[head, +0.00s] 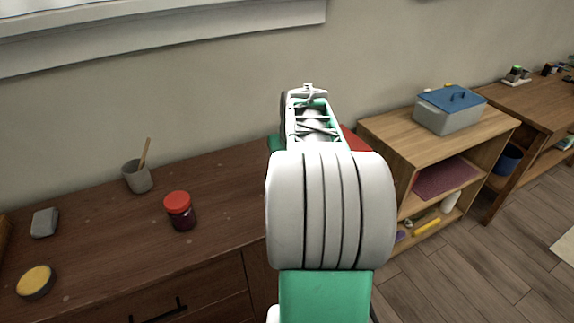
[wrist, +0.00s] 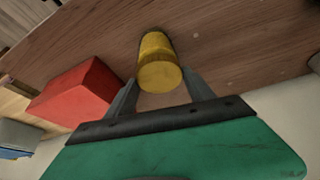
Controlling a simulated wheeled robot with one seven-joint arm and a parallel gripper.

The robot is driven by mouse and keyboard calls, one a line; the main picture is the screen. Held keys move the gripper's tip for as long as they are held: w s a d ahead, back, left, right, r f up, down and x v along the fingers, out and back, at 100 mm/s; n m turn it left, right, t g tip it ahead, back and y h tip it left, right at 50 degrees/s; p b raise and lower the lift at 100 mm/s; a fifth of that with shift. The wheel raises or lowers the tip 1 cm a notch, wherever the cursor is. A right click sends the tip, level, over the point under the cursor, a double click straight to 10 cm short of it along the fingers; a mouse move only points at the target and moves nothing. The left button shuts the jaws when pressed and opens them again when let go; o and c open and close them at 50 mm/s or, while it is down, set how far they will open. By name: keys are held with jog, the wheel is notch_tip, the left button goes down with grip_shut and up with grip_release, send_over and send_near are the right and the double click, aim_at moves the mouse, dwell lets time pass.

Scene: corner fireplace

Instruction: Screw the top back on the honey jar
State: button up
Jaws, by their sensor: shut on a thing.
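In the wrist view a yellow cylinder, which looks like the honey jar (wrist: 156,46), stands on the brown wooden surface. Its round yellow top (wrist: 160,77) faces the camera. The top appears seated on the jar, but I cannot tell whether it is screwed tight. My gripper (wrist: 160,80) comes from above, with one finger on each side of the top end, shut on it. In the head view my arm hides the jar and the fingers.
A red box (wrist: 78,92) stands close beside the gripper. In the head view a red-lidded jar (head: 180,211), a cup with a stick (head: 138,177), a grey block (head: 44,222) and a yellow-topped tin (head: 36,281) stand on the dresser. A shelf (head: 400,150) is at right.

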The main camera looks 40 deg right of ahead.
jog(key=o, duration=1.6)
jog(key=shift+f, duration=0.1)
jog(key=shift+o, duration=0.2)
jog(key=shift+o, duration=1.2)
jog(key=shift+r+p, duration=1.15)
jog(key=shift+r, duration=0.45)
